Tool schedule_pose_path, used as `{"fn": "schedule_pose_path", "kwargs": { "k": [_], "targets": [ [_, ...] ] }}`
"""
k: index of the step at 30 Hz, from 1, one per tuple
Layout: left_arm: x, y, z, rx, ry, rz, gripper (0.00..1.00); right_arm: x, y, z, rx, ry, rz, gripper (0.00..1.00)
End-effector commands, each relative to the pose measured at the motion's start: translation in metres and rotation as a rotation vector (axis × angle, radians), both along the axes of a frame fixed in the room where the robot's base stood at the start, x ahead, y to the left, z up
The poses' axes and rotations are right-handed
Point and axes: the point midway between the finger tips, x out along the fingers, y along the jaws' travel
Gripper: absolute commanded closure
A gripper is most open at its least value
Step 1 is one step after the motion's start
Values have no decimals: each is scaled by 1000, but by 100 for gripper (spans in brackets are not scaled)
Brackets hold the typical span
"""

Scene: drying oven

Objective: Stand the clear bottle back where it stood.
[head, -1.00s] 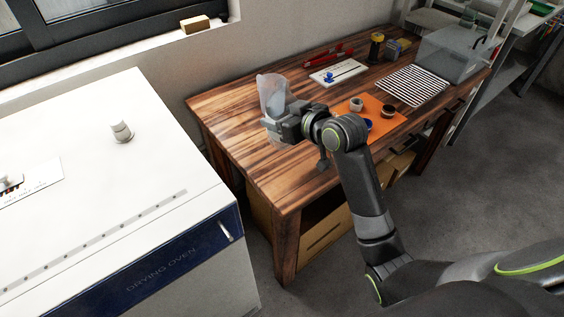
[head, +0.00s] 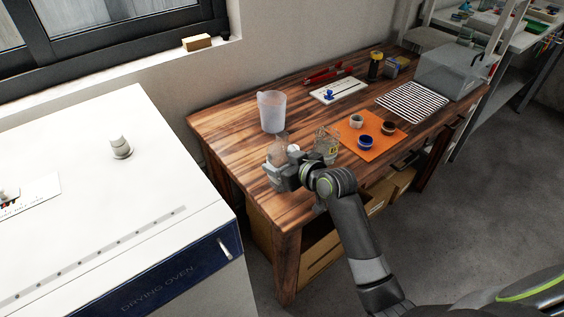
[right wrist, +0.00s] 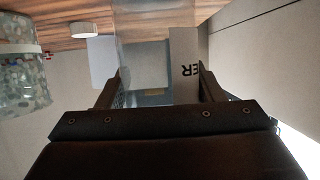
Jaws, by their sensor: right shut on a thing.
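My right gripper (head: 280,166) is shut on a clear bottle (head: 277,150), low over or at the near left part of the wooden table (head: 235,140). Fingers and arm hide the bottle's base, so I cannot tell whether it touches the table. In the right wrist view the clear bottle (right wrist: 155,60) is between the two fingers (right wrist: 158,90), with a pale label reading "ER" upside down. My left gripper is not in view.
A translucent beaker (head: 271,111) stands just behind the bottle. A glass jar (head: 326,145) stands to its right, beside an orange mat (head: 378,146) with small cups. The white drying oven (head: 90,210) is at left. Front-left tabletop is bare.

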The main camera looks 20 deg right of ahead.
Motion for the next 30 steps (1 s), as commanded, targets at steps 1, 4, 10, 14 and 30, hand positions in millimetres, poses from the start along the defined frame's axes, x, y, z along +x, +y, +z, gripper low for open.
{"fn": "schedule_pose_path", "kwargs": {
  "k": [1,4,10,14,30],
  "targets": [
    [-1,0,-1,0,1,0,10,0,0,-2,0,0,0,65],
    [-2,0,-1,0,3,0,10,0,0,-3,0,1,0,34],
    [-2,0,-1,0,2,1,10,0,0,-3,0,1,0,17],
    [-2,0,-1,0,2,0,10,0,0,-3,0,1,0,17],
    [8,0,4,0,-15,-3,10,-52,-22,24,-4,0,-1,17]
  ]
}}
